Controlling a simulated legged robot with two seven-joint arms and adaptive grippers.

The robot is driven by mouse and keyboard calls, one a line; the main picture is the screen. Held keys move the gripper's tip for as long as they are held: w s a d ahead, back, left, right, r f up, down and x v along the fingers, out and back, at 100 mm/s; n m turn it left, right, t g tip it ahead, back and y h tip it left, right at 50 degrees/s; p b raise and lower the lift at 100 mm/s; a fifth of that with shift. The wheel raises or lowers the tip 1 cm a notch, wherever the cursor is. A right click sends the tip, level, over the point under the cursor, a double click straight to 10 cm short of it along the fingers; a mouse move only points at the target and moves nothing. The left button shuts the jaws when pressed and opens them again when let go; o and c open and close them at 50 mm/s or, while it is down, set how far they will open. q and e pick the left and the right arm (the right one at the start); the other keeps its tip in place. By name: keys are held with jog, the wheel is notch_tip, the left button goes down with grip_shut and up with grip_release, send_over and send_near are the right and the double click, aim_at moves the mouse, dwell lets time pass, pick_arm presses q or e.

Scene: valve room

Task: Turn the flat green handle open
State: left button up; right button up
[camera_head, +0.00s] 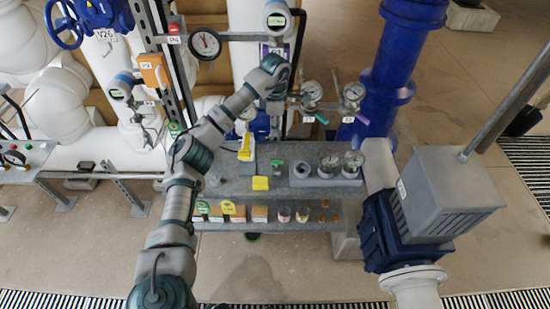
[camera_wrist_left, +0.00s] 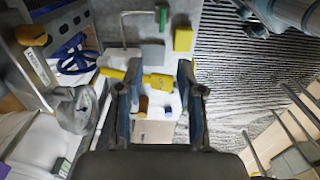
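A flat teal-green handle (camera_head: 322,119) sits below a round gauge, right of my left gripper, in the head view. My left gripper (camera_head: 268,126) points down in front of the pipes, above the grey bench, apart from that handle. In the left wrist view its two fingers (camera_wrist_left: 158,75) are spread wide. A yellow piece (camera_wrist_left: 157,82) shows between and beyond them; I cannot tell any contact. I cannot make out the green handle in the wrist view. My right gripper is out of view.
A purple handle (camera_head: 362,118) hangs under the neighbouring gauge (camera_head: 353,93). A thick blue pipe (camera_head: 398,60) stands to the right. The grey bench (camera_head: 225,185) holds a small green-topped piece (camera_head: 277,166), yellow pieces and gauges. A grey motor box (camera_head: 447,190) stands at right.

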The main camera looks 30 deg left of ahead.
pick_arm(q)
notch_tip(320, 180, down, 6)
jog(key=d, duration=0.1)
send_over(277, 160)
notch_tip(277, 160, down, 6)
jog(key=shift+r, duration=0.1)
jog(key=f, duration=0.3)
jog(key=shift+a+f, duration=0.3)
jog(key=shift+f, duration=0.25)
jog(key=shift+d, duration=0.2)
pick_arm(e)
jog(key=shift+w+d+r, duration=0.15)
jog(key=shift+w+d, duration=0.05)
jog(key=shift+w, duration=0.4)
pick_arm(q)
jog(key=shift+d, duration=0.1)
grip_shut()
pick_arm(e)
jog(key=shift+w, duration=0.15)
